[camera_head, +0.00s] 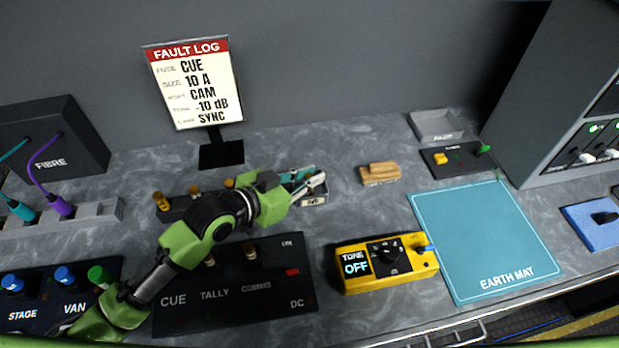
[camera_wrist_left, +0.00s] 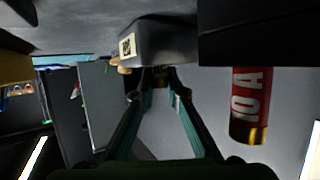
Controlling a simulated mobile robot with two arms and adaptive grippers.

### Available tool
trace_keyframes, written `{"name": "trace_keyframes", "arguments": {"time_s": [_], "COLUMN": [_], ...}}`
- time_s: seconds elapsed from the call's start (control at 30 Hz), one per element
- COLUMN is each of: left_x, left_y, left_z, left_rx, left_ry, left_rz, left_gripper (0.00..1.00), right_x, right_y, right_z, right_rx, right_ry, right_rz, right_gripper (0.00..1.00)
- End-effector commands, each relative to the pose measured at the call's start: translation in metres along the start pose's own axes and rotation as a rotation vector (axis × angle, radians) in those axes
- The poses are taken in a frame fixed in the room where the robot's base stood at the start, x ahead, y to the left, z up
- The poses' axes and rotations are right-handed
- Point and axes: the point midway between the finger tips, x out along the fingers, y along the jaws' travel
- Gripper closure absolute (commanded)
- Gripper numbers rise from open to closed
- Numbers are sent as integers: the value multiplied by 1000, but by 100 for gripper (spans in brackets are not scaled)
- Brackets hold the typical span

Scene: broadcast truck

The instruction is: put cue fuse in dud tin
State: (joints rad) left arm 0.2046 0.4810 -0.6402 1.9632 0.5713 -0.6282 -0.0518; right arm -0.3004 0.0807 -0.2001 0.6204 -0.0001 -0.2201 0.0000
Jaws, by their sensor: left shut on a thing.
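My right gripper is not in view.
A fuse rack (camera_head: 180,203) stands left of the tin; a red 10 A fuse (camera_wrist_left: 249,105) shows beside the fingers. The black panel (camera_head: 240,300) and yellow tone box (camera_head: 385,265) lie in front. A wooden block (camera_head: 380,174) is right. The earth mat (camera_head: 480,235) is clear.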

Motion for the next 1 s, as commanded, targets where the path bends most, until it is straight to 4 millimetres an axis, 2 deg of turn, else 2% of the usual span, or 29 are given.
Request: {"name": "trace_keyframes", "arguments": {"time_s": [0.13, 0.17, 0.2, 0.6, 1.0], "left_x": [1, 1, 1, -3, -60], "left_y": [0, 0, 0, 0, 0], "left_z": [2, 2, 2, -1, -2], "left_rx": [0, 0, 0, 0, 0], "left_ry": [0, 0, 0, -1, -5], "left_rz": [0, 0, 0, 0, 0], "left_gripper": [100, 79, 70, 70, 70], "right_x": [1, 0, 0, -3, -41], "right_y": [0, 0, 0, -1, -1], "right_z": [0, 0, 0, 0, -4], "right_rx": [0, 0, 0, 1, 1], "right_ry": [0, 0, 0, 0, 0], "right_rz": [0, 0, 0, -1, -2], "right_gripper": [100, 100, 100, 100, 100]}}
